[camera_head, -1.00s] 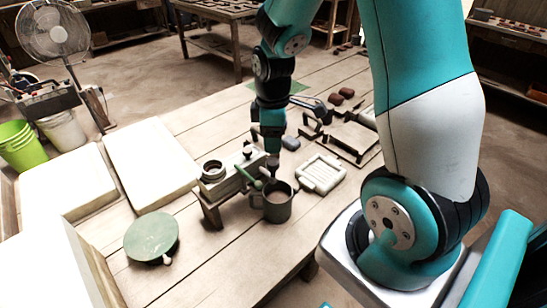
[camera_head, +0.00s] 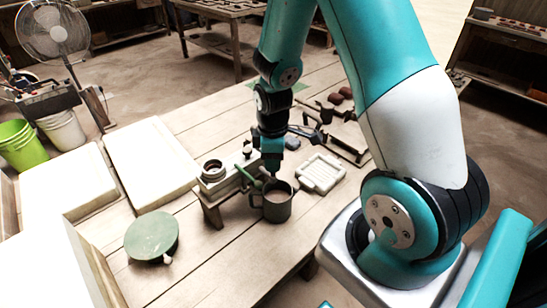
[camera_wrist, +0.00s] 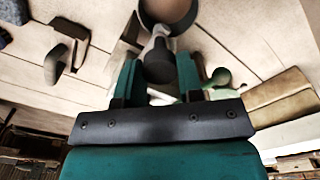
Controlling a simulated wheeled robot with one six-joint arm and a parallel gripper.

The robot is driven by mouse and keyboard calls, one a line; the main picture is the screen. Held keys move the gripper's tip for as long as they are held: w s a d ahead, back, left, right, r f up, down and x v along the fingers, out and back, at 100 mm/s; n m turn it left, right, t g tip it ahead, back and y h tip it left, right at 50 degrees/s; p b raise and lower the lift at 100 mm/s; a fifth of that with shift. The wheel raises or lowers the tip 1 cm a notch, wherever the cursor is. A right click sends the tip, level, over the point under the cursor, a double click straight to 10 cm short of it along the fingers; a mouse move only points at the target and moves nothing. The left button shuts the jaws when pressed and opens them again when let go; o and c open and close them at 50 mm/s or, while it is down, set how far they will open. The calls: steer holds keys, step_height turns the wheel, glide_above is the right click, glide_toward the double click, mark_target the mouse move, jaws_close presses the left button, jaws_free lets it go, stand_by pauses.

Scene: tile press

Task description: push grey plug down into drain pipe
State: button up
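The grey plug (camera_wrist: 159,66) shows in the wrist view as a dark rounded end between my gripper's fingers, with a paler stem beyond it. My gripper (camera_wrist: 158,72) has its two teal fingers apart, one on each side of the plug; contact is not clear. In the head view my gripper (camera_head: 271,163) points down beside the press frame (camera_head: 223,186), just above and behind the grey mug (camera_head: 278,206), which also shows in the wrist view (camera_wrist: 168,10). The plug's lower end and the drain pipe are not clear to see.
A green lever (camera_head: 248,173) and a dark ring (camera_head: 213,170) sit on the press close to my gripper. A white ribbed tray (camera_head: 321,173) lies to the right. A green disc (camera_head: 152,238) and a pale slab (camera_head: 150,166) lie left. The front boards are clear.

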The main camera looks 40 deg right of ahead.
jaws_close()
step_height(320, 180, down, 3)
steer(key=shift+r+b, duration=0.15)
steer(key=shift+b, duration=0.85)
steer(key=shift+r, duration=0.1)
steer(key=o, duration=0.9)
jaws_free()
steer(key=shift+o, duration=0.2)
steer(key=shift+r, duration=0.15)
step_height(320, 180, up, 17)
